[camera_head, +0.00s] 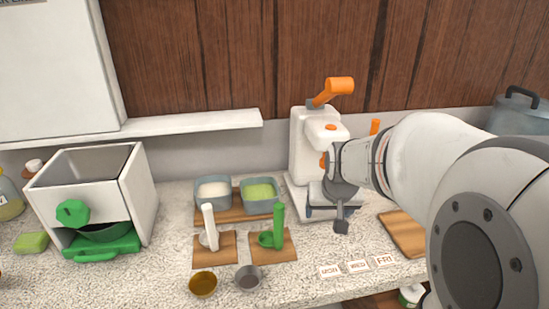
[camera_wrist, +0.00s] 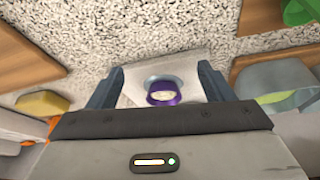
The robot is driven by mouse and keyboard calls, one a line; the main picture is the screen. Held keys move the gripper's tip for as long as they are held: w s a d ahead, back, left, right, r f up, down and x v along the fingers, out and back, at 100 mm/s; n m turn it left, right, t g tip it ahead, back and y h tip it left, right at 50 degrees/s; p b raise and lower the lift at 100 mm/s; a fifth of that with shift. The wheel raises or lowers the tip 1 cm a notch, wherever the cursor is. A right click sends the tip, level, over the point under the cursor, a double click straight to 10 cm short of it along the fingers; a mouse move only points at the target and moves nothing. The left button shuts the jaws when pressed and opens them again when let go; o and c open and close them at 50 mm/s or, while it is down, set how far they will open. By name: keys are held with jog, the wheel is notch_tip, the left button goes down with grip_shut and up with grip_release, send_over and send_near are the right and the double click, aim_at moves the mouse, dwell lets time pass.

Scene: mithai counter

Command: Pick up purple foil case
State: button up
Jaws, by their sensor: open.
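The purple foil case (camera_wrist: 163,101) shows in the wrist view as a small purple cup with a pale filling. It is on a light grey plate (camera_wrist: 190,66) that appears to be the base of the white machine. My gripper (camera_wrist: 161,80) is open, with one dark finger on each side of the case. I cannot tell whether either finger touches it. In the head view my gripper (camera_head: 341,218) is in front of the white machine (camera_head: 308,150), and the purple case cannot be made out there.
Left of the machine are grey tubs of white (camera_head: 213,190) and green (camera_head: 259,191) filling. A white scoop (camera_head: 209,225) and a green scoop (camera_head: 279,228) are on wooden boards. A brown cup (camera_head: 203,284), a grey cup (camera_head: 248,278) and day cards (camera_head: 357,266) are near the front edge.

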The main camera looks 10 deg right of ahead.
jog(key=shift+w+d, duration=0.15)
jog(key=shift+w, duration=0.6)
jog(key=shift+w+d, duration=0.1)
jog(key=shift+w, duration=0.6)
jog(key=w, duration=0.3)
jog(key=w+d, duration=0.1)
jog(key=shift+w+f+p, duration=0.3)
jog(key=shift+w+f, duration=0.05)
jog(key=shift+f, duration=0.2)
jog(key=shift+c, duration=0.5)
jog(key=c, duration=1)
jog(key=shift+o, duration=0.2)
